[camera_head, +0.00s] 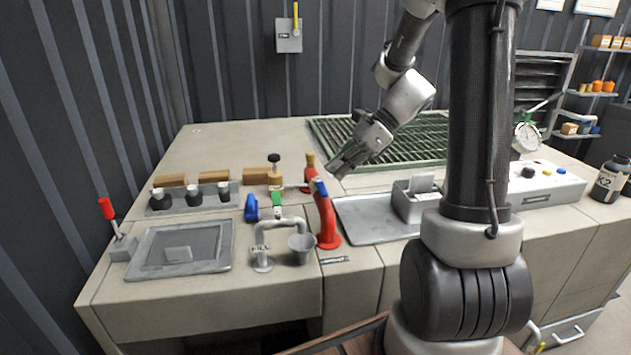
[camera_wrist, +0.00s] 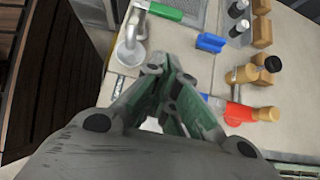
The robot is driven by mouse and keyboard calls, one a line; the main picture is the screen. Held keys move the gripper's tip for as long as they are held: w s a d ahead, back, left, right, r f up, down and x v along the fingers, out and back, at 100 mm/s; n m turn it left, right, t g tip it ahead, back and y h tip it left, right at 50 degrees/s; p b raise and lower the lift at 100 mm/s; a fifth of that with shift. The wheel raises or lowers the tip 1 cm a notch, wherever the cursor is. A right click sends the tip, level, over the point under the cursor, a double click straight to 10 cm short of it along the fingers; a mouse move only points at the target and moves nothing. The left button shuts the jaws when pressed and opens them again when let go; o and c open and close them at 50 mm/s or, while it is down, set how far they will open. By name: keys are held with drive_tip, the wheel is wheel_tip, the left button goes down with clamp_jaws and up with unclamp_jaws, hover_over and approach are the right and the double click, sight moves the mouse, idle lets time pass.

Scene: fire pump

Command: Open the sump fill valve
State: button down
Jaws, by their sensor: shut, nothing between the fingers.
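A grey bent pipe (camera_head: 280,224) with a green lever handle (camera_head: 277,203) stands at the worktop's front, beside a label reading FILL. In the wrist view the green handle (camera_wrist: 160,10) and the pipe (camera_wrist: 130,45) show at the top left. A small grey cup (camera_head: 301,246) sits under the pipe's outlet. My gripper (camera_head: 340,168) is shut and empty, in the air above and to the right of the pipe, apart from the green handle. In the wrist view its fingers (camera_wrist: 168,75) point up the picture and hide part of the worktop.
A red pipe (camera_head: 326,222) with a blue top stands just right of the cup. A blue handle (camera_head: 251,208) and a brass valve with a black knob (camera_head: 274,170) are close by. A grey tray (camera_head: 375,222) with a metal box lies to the right. A red-tipped lever (camera_head: 106,208) stands far left.

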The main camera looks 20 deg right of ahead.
sight(277, 203)
drive_tip(key=a+r+x, duration=0.2)
drive_tip(key=x, duration=1)
drive_tip(key=shift+w, duration=0.15)
